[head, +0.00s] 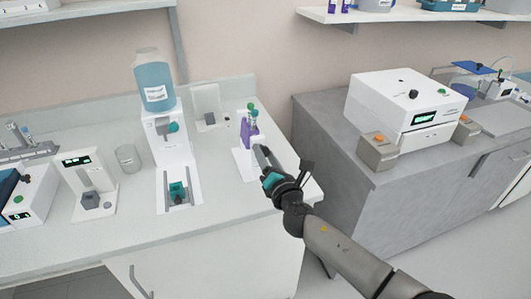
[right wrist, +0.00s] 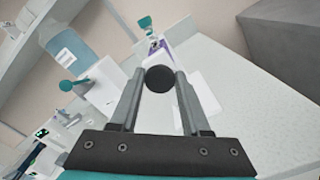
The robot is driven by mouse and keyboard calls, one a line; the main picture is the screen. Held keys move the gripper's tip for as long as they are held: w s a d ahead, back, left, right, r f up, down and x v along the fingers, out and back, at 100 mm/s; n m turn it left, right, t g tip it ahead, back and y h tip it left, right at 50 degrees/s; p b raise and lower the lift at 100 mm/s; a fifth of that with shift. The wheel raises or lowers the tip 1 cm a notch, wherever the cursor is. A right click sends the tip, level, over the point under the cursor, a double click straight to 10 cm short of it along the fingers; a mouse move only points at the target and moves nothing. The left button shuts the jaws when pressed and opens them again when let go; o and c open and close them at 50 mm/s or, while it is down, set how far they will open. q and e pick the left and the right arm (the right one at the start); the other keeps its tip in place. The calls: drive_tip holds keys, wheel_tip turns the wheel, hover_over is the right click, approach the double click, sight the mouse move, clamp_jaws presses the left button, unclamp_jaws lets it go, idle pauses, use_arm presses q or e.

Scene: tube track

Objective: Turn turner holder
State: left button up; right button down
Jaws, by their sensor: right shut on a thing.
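A purple holder (head: 249,133) with a green-capped tube (head: 252,115) stands on a white base (head: 242,165) near the right end of the white counter. In the right wrist view the purple holder (right wrist: 155,42) is mostly hidden behind a round dark knob (right wrist: 159,79). My right gripper (head: 261,157) reaches in from the right at the holder's front. In the right wrist view its two fingers (right wrist: 160,84) are shut on the dark knob, one on each side. How the knob joins the holder is hidden. My left gripper is not in view.
A white dispenser (head: 171,140) with a blue bottle (head: 154,82) stands left of the holder. A small white device (head: 207,105) is behind. A grey bench (head: 330,135) with a white machine (head: 407,105) lies to the right, across a gap. The counter's front right is clear.

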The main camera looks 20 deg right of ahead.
drive_tip(key=shift+n, duration=0.9)
drive_tip(key=shift+c, duration=1.9)
unclamp_jaws()
drive_tip(key=s, duration=1.5)
drive_tip(key=shift+s+d, duration=0.15)
drive_tip(key=shift+d, duration=0.05)
